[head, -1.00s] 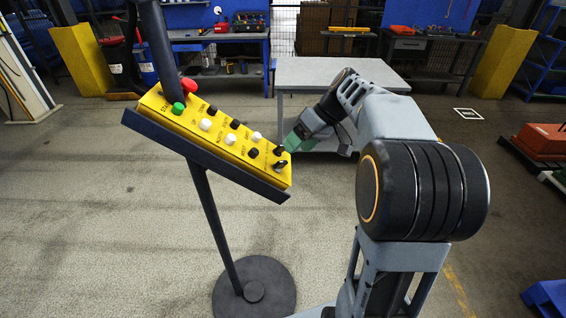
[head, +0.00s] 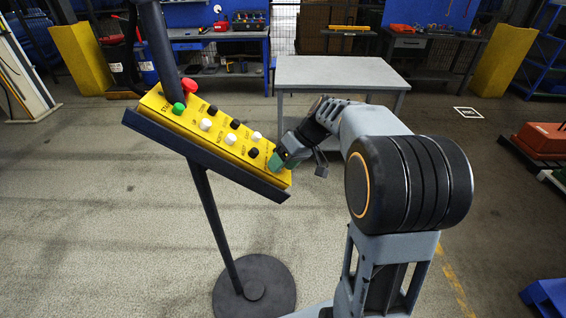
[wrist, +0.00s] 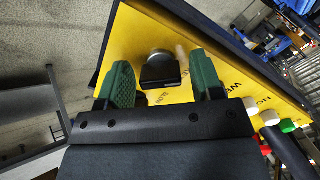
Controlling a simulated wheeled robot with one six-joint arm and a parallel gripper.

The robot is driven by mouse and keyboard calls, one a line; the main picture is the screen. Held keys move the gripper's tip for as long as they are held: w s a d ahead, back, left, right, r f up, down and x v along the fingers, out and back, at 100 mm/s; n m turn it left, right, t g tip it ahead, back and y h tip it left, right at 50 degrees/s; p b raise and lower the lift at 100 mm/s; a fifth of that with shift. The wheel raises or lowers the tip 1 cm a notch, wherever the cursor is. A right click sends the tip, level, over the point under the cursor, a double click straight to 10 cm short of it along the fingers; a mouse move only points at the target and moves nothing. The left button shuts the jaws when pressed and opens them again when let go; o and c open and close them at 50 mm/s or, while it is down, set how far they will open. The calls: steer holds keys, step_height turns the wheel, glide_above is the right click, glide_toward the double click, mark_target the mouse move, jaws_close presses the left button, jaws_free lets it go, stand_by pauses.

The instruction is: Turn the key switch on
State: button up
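The yellow control panel (head: 213,124) is tilted on a dark stand, with rows of buttons. In the wrist view, a black key-like handle (wrist: 160,70) on a round silver collar stands up from the yellow face (wrist: 215,45). My gripper (head: 275,163) is at the panel's lower right end in the head view and hides the handle there. In the wrist view my gripper (wrist: 162,80) is open, with one green finger on each side of the handle. Narrow gaps show between the fingers and the handle, so it does not look gripped.
Black and white buttons (head: 257,136) sit just up the panel from my gripper. A green button (head: 178,108) and a red button (head: 189,85) are at its far left end. A grey table (head: 340,72) stands behind. The floor around the stand's round base (head: 254,290) is clear.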

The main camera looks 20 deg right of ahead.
steer(key=c, duration=0.8)
steer(key=shift+m, duration=0.3)
steer(key=m+p, duration=0.1)
steer(key=m, duration=0.2)
steer(key=shift+r+m, duration=0.15)
steer(key=shift+m, duration=0.25)
steer(key=m+p, duration=0.2)
steer(key=m, duration=0.1)
steer(key=shift+a+m+y, duration=0.1)
steer(key=shift+m+y, duration=0.2)
steer(key=m+p, duration=0.2)
steer(key=m, duration=0.2)
steer(key=shift+r, duration=0.1)
steer(key=shift+m+y+p, duration=0.3)
steer(key=shift+m+p, duration=0.45)
steer(key=shift+m, duration=1.35)
